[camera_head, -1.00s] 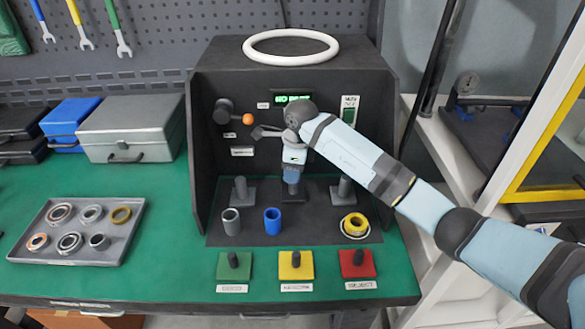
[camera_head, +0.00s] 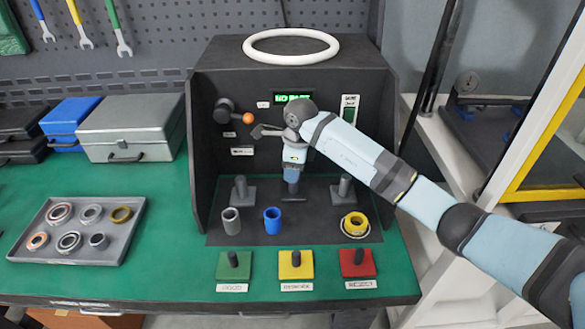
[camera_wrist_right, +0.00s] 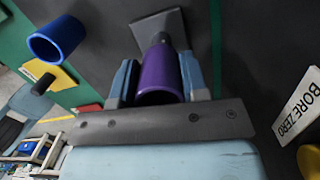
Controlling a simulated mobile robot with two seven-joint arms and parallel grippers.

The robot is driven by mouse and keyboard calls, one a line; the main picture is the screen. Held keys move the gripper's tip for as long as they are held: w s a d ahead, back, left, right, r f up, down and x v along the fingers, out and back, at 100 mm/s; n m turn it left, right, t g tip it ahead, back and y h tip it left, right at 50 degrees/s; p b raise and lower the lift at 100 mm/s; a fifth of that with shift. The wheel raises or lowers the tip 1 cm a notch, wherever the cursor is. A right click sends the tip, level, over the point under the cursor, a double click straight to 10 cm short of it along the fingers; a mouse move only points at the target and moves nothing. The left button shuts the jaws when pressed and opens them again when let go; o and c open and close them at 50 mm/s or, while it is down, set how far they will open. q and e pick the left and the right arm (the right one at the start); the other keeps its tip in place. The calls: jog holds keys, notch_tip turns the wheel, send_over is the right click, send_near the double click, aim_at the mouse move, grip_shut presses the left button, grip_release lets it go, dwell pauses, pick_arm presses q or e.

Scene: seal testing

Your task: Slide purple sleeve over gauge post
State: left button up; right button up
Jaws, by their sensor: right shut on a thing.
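My right gripper (camera_head: 291,180) is over the middle gauge post's dark base (camera_head: 293,197) inside the test booth. In the right wrist view its two blue fingers (camera_wrist_right: 157,84) are shut on the purple sleeve (camera_wrist_right: 159,76). A short dark length of the gauge post (camera_wrist_right: 161,39) and its square base show past the sleeve's far end. The sleeve looks in line with the post; how far it is over it I cannot tell. The sleeve is hidden behind the fingers in the head view. My left gripper is not in view.
Dark posts stand left (camera_head: 240,190) and right (camera_head: 343,187) of the middle one. A grey sleeve (camera_head: 231,221), a blue sleeve (camera_head: 272,220) and a yellow ring (camera_head: 355,224) stand in front. The booth (camera_head: 200,150) walls both sides. A parts tray (camera_head: 78,253) is at left.

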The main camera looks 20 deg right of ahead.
jog(key=shift+f, duration=0.15)
jog(key=shift+f, duration=0.15)
jog(key=o, duration=1.1)
jog(key=shift+o, duration=0.2)
